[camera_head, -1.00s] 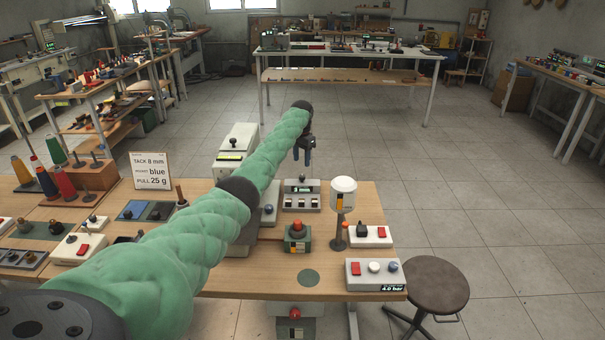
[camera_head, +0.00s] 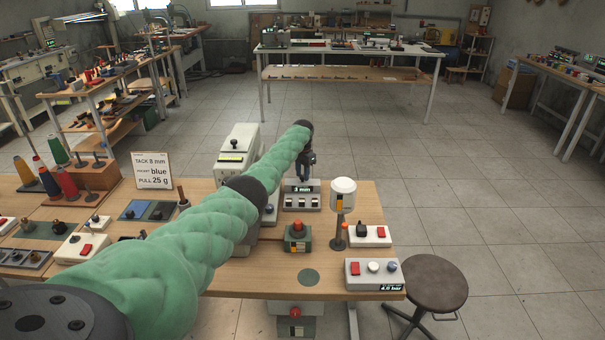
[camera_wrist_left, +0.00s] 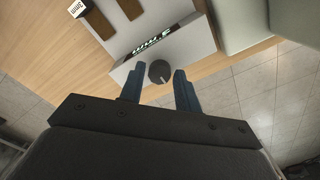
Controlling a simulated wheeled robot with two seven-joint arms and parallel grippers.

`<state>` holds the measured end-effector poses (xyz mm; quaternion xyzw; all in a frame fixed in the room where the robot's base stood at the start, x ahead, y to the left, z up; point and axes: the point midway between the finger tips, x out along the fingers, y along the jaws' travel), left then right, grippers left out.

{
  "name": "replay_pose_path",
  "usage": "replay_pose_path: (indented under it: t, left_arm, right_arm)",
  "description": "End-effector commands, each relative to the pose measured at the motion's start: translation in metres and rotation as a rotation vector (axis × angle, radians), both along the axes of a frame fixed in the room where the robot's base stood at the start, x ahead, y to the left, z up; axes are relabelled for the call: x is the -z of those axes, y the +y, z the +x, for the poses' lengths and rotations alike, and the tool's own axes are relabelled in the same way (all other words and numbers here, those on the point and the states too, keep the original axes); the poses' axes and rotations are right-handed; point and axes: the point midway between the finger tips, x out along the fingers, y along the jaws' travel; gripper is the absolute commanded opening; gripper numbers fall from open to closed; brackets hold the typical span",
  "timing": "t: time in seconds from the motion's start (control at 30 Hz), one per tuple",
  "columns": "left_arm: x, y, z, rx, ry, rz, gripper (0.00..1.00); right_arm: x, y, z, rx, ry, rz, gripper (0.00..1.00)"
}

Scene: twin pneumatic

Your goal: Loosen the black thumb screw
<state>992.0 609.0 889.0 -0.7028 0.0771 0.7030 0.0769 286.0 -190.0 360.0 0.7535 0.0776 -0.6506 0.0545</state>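My left gripper (camera_head: 305,174) hangs with its fingers pointing down over the back of the light grey box (camera_head: 302,207) with the "3 mm" display. In the left wrist view my left gripper (camera_wrist_left: 157,82) is open, with two blue fingers apart. A round black knob (camera_wrist_left: 160,71), apparently the black thumb screw, stands by the display edge of the grey box (camera_wrist_left: 190,52). It appears between the two fingertips, with a gap on each side; whether they reach down to its height I cannot tell. In the head view the gripper hides the knob. My right gripper is not in view.
A white-capped post (camera_head: 343,200) stands close to the right of the box. A larger cream machine (camera_head: 236,158) stands to its left. A green unit with a red button (camera_head: 298,236) is in front. Open floor lies behind the table.

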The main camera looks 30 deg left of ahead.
Motion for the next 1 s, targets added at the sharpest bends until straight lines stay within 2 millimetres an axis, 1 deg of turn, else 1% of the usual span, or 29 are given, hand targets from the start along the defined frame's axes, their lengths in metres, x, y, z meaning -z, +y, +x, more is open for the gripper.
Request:
replay_pose_path:
  t: [0.03, 0.13, 0.17, 0.37, 0.57, 0.67, 0.83, 1.0]
  left_arm:
    - [0.0, 0.0, 0.0, 0.0, 0.0, 0.0, 0.23]
    - [0.0, 0.0, 0.0, 0.0, 0.0, 0.0, 0.03]
    - [0.0, 0.0, 0.0, 0.0, 0.0, 0.0, 0.02]
    - [0.0, 0.0, 0.0, -0.012, 0.0, 0.0, 0.02]
    - [-0.001, 0.0, 0.0, -0.078, 0.0, 0.0, 0.02]
    - [-0.001, 0.0, 0.0, -0.139, -0.001, -0.001, 0.02]
    - [-0.002, -0.001, 0.001, -0.279, -0.001, -0.001, 0.02]
    - [-0.002, 0.0, 0.0, -0.441, 0.0, -0.001, 0.02]
  right_arm:
    - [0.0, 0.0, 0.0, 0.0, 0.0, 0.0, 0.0]
    - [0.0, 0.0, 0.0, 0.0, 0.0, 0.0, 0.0]
    - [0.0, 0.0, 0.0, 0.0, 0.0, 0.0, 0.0]
    - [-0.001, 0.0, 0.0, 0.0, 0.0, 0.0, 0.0]
    - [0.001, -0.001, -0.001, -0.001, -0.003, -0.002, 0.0]
    - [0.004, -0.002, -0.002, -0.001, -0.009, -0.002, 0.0]
    - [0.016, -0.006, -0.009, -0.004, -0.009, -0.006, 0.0]
    - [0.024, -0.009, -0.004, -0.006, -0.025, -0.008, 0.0]
